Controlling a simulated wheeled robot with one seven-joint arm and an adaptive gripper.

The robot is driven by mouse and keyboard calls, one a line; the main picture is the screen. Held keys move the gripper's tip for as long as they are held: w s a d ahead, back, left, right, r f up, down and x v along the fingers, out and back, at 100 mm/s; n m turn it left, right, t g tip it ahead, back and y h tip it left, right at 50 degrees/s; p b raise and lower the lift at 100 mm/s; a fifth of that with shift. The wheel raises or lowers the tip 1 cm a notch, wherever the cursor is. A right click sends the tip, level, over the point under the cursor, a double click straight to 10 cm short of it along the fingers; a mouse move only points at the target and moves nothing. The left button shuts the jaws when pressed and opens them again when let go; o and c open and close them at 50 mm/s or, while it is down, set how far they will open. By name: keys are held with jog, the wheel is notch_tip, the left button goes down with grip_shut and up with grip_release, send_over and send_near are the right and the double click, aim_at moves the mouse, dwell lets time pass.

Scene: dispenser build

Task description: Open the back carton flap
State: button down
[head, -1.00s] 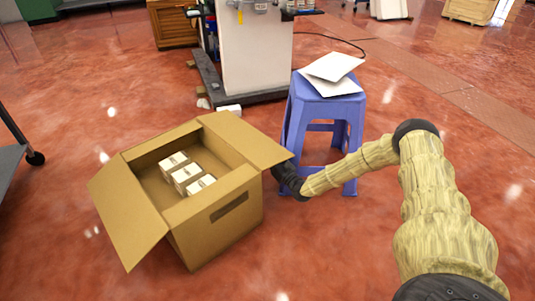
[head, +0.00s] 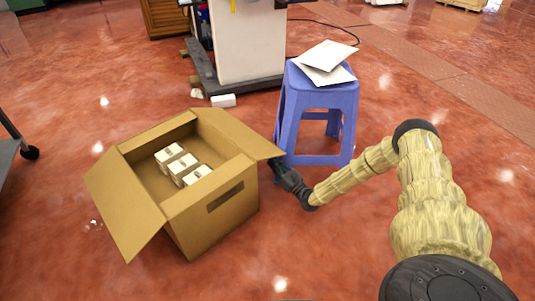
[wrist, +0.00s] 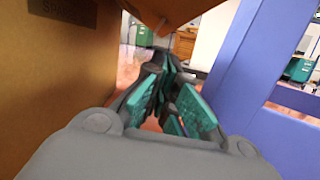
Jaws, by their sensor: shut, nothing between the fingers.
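The open cardboard carton (head: 235,207) stands on the floor with several small white boxes (head: 177,162) inside. Its right-rear flap (head: 238,132) slopes outward toward the blue stool. Its left flap (head: 125,215) hangs outward. My gripper (head: 278,163) is at the outer corner of the right-rear flap, beside the carton's right wall. In the wrist view, the gripper's teal-padded fingers (wrist: 166,68) are close together and empty, just under the flap's edge (wrist: 178,12). I cannot tell whether they touch it. The carton wall (wrist: 50,85) is on the left.
A white machine (head: 248,45) stands behind. The floor in front is clear.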

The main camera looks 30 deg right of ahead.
jog(key=shift+s+a+f+m+h+p, duration=0.85)
jog(key=shift+a+f+m+p, duration=1.1)
jog(key=shift+a+m+p, duration=0.6)
jog(key=w+r+b, duration=0.6)
jog(key=w, duration=0.4)
jog(key=shift+w, duration=0.15)
